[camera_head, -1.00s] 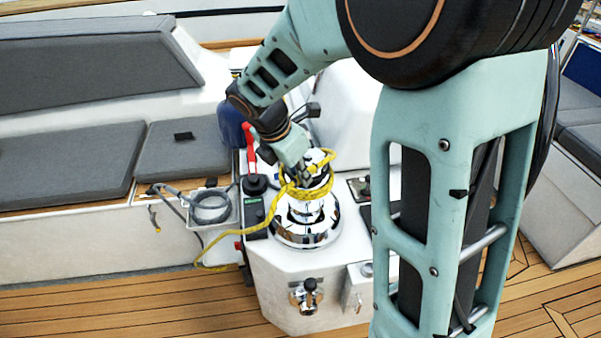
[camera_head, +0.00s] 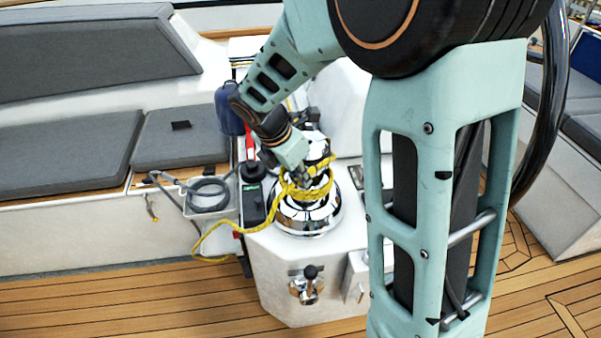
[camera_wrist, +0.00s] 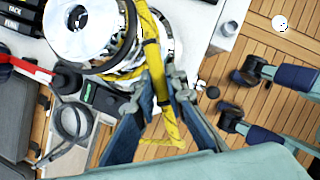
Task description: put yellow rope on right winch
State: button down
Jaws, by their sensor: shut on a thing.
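The yellow rope (camera_head: 318,190) is looped around the chrome winch (camera_head: 300,222) on the white console. One end of it hangs down the console's left side toward the deck. My gripper (camera_head: 303,183) is at the left front of the winch, tilted down against the rope. In the wrist view the rope (camera_wrist: 152,60) runs from the winch (camera_wrist: 85,30) between my gripper's fingers (camera_wrist: 160,95), which are closed on it. The far side of the loop is hidden behind the winch.
A red-handled lever (camera_head: 249,140) and a black switch panel (camera_head: 252,203) stand left of the winch. A black-and-chrome knob (camera_head: 309,285) is on the console front. Grey cushions line the left bench.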

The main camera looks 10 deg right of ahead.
jog(key=shift+f+b, duration=0.35)
jog(key=shift+f, duration=0.75)
